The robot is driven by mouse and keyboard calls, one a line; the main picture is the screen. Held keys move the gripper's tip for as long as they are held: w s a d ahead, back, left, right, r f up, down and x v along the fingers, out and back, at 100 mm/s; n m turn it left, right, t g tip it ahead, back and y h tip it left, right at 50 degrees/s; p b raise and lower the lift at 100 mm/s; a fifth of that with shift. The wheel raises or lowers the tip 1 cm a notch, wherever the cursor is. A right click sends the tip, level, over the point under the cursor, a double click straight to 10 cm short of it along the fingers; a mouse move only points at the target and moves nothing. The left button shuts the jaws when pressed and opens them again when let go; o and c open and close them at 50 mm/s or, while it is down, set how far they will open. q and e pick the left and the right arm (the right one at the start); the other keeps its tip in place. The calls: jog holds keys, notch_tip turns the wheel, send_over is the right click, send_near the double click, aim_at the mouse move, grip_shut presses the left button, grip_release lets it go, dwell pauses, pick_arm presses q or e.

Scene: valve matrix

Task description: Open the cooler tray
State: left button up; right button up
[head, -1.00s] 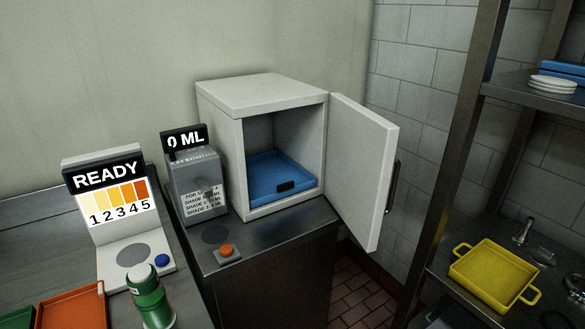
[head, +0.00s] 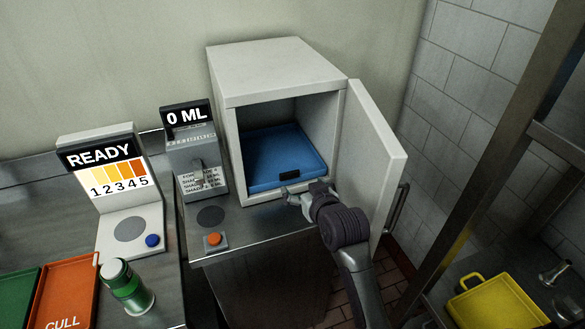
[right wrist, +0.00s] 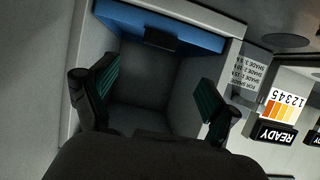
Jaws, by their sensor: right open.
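The white cooler (head: 280,66) stands on the steel counter with its door (head: 372,160) swung open to the right. Inside, the blue cooler tray (head: 272,158) lies on the floor of the box, with a black handle (head: 289,175) on its front. My right gripper (head: 291,195) is at the front lower edge of the opening, close to the handle. In the right wrist view my right gripper (right wrist: 160,95) is open, with nothing between its fingers. The blue tray (right wrist: 165,30) and its black handle (right wrist: 163,38) show beyond the fingertips. My left gripper is not in view.
A grey dispenser reading 0 ML (head: 195,165) stands left of the cooler, with an orange button (head: 214,239) in front. A yellow tray (head: 493,304) lies at lower right.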

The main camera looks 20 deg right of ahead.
aim_at(290, 174)
jog(key=p+x, duration=0.1)
jog(key=x, duration=1.1)
jog(key=shift+f, duration=0.1)
grip_shut()
